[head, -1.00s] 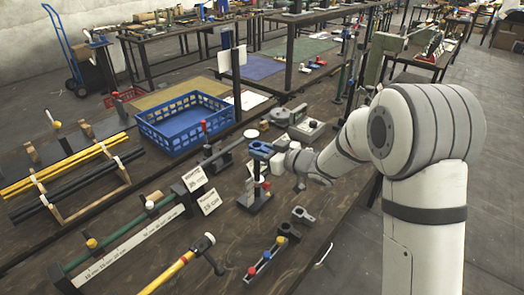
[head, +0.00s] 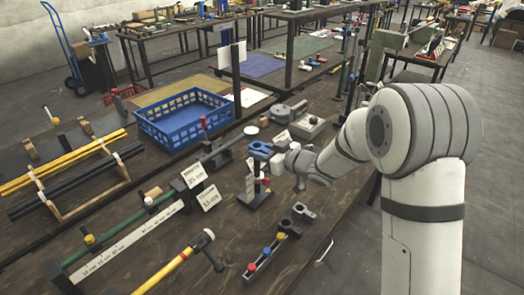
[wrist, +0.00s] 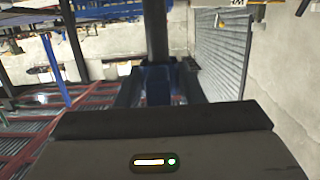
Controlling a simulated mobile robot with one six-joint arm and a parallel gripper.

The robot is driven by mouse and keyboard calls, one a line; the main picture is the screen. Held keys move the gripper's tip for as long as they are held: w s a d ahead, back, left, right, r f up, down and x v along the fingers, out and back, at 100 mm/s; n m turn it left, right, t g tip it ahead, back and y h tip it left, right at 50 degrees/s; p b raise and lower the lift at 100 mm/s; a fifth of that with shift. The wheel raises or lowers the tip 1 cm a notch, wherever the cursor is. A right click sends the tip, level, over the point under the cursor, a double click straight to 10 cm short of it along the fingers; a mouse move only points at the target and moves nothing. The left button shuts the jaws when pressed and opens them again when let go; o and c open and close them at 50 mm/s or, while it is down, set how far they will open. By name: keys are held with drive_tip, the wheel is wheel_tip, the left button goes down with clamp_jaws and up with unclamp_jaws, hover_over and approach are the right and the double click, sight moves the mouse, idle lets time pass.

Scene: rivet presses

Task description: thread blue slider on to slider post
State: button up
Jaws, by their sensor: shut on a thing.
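The blue slider (head: 260,151) is in my gripper (head: 274,156), which is shut on it above the table. In the wrist view the blue slider (wrist: 158,86) shows between the two dark fingers of my gripper (wrist: 158,92). A slim upright on a dark base (head: 256,196), apparently the slider post, stands directly below the slider in the head view. A dark vertical bar (wrist: 155,30) lines up with the slider in the wrist view. I cannot tell whether the post passes through the slider's hole.
A blue basket (head: 197,119) stands behind to the left. White label cards (head: 208,197) and a long green rod (head: 125,228) lie left. A rack with red, yellow and blue knobs (head: 265,255) is in front. A grey clamp-like device (head: 300,124) stands behind.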

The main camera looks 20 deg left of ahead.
sight(260, 173)
drive_tip(key=shift+f+b, duration=3.15)
drive_tip(key=shift+f, duration=1.25)
drive_tip(key=o, duration=1)
drive_tip(key=shift+c, duration=0.2)
drive_tip(key=shift+o, duration=0.4)
drive_tip(key=shift+f, duration=0.1)
drive_tip(key=shift+s+d, duration=0.2)
drive_tip(key=shift+d, duration=0.2)
drive_tip(key=v, duration=0.7)
drive_tip(key=shift+w, duration=0.15)
drive_tip(key=shift+d, duration=0.1)
